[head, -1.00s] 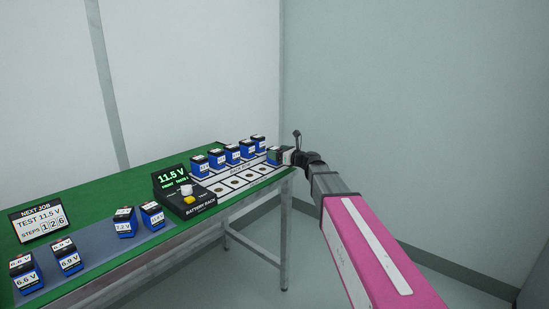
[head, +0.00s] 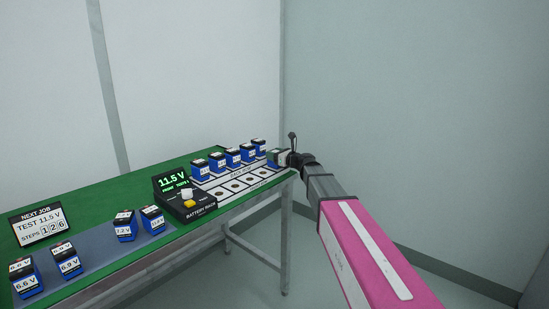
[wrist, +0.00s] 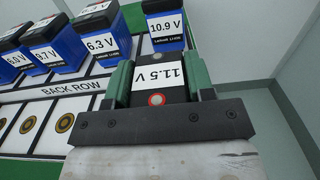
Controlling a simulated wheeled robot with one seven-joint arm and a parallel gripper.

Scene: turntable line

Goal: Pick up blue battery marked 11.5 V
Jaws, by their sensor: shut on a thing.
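My gripper (wrist: 158,78) is shut on the battery marked 11.5 V (wrist: 160,72); its green-padded fingers are on either side of it. The label and a red-ringed terminal on its dark top face the wrist camera. Its blue sides are mostly hidden by the fingers. In the head view my gripper (head: 281,157) is at the right end of the battery rack (head: 218,203), by the back row. I cannot tell whether the battery touches the rack. The battery marked 10.9 V (wrist: 165,35) stands close beyond it, and the one marked 6.3 V (wrist: 100,40) is to its left.
Several blue batteries stand along the rack's back row; the front slots look empty. A display (head: 173,181) reads 11.5 V. More batteries stand on the grey mat (head: 100,252) near a job sign (head: 38,224). The green table (head: 120,192) ends just right of my gripper, before a wall.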

